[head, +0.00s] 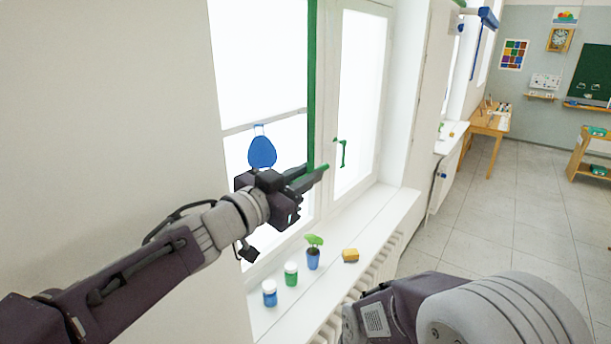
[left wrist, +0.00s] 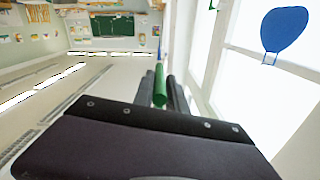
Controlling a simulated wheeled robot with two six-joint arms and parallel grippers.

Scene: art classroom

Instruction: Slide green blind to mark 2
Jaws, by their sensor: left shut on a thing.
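The green blind (head: 312,80) shows in the head view as a narrow upright strip in front of the bright window, with a short green bar (head: 321,170) at its lower end. My left gripper (head: 309,174) is shut on this bar. In the left wrist view the green bar (left wrist: 160,91) lies between the two dark fingers (left wrist: 160,88) and points away from me. I cannot make out any numbered mark. My right arm shows at the lower right of the head view, but its gripper is out of view.
A green window handle (head: 343,153) is to the right.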

